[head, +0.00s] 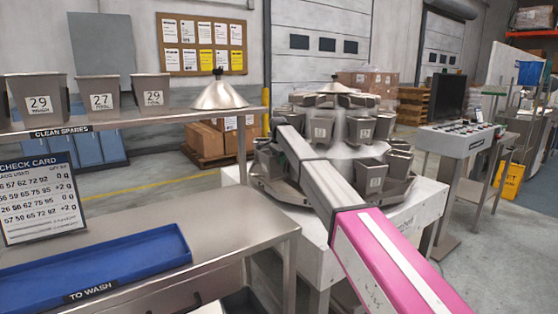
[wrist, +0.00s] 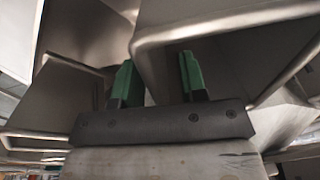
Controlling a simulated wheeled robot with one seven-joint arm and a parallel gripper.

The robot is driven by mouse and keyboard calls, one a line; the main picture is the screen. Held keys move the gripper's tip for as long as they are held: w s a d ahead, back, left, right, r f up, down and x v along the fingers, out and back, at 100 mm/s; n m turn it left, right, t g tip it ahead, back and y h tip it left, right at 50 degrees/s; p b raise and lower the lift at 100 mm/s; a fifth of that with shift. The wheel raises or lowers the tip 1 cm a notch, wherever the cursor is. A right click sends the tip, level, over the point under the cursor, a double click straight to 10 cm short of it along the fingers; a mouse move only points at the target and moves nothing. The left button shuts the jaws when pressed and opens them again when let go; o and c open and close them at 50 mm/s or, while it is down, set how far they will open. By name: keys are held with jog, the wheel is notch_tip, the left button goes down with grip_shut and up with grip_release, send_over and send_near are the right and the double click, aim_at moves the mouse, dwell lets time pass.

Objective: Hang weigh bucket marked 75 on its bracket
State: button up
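My gripper (wrist: 158,75) shows in the wrist view with two green fingers standing apart. A grey metal bucket (wrist: 225,50) with a rolled rim fills the view just beyond and between them. I cannot tell whether the fingers touch it, and no number shows on it. In the head view my arm reaches into the left side of the round weigher (head: 330,150), and my gripper is hidden there. The weigher carries rings of metal buckets with small labels, too small to read. I cannot make out a bucket marked 75 or a bare bracket.
A clean spares shelf (head: 150,121) at left holds buckets marked 29 (head: 38,103), 27 (head: 101,100) and 29 (head: 152,97), plus a metal cone (head: 218,95). An empty blue wash tray (head: 100,262) and a check card (head: 40,200) are below. A control console (head: 455,138) stands right.

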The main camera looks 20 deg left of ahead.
notch_tip(320, 180, up, 11)
jog(key=s, duration=0.1)
jog(key=shift+s+f, duration=0.15)
jog(key=shift+s, duration=0.15)
dwell(0.4)
jog(key=shift+d, duration=0.1)
